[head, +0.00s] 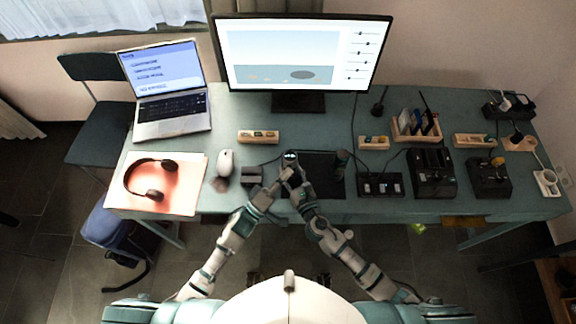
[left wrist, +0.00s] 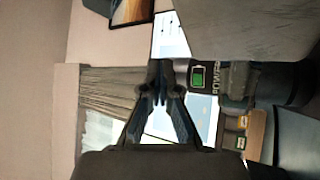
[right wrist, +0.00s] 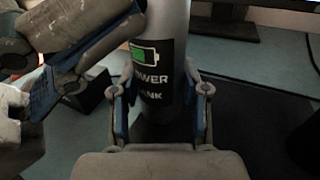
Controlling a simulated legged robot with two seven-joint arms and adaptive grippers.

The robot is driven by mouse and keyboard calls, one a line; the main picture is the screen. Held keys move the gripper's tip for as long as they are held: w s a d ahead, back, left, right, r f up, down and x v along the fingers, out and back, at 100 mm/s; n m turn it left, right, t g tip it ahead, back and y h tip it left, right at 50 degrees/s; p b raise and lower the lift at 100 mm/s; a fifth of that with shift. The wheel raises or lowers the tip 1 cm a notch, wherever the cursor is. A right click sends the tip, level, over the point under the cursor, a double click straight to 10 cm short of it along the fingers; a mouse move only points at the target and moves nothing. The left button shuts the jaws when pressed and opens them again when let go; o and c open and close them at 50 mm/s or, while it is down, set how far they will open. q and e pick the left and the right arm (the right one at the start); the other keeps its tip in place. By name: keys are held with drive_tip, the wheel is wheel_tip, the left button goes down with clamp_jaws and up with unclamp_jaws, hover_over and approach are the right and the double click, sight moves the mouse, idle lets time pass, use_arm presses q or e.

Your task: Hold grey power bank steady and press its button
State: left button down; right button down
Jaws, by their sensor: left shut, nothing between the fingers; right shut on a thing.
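The grey power bank (head: 290,156) is a cylinder standing upright at the left edge of the dark mat. The right wrist view shows its body (right wrist: 168,25) with a black label and green battery mark. My right gripper (head: 299,186) is shut around it, one finger on each side (right wrist: 160,85). My left gripper (head: 285,175) is shut and empty, close beside the power bank at the left; its blue finger pad shows in the right wrist view (right wrist: 40,95). In the left wrist view its closed fingertips (left wrist: 158,72) are near the label (left wrist: 204,78). The button cannot be made out.
The dark mat (head: 325,185) lies right of the grippers. A dark cylinder (head: 341,163) stands on the right. The monitor (head: 300,55) is behind.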

use_arm(q)
drive_tip(key=shift+s+a, duration=0.1)
drive_tip(key=shift+s, duration=0.65)
drive_tip(key=s, duration=0.5)
drive_tip(key=shift+a, duration=0.25)
idle(0.4)
use_arm(e)
drive_tip(key=c, duration=0.5)
unclamp_jaws()
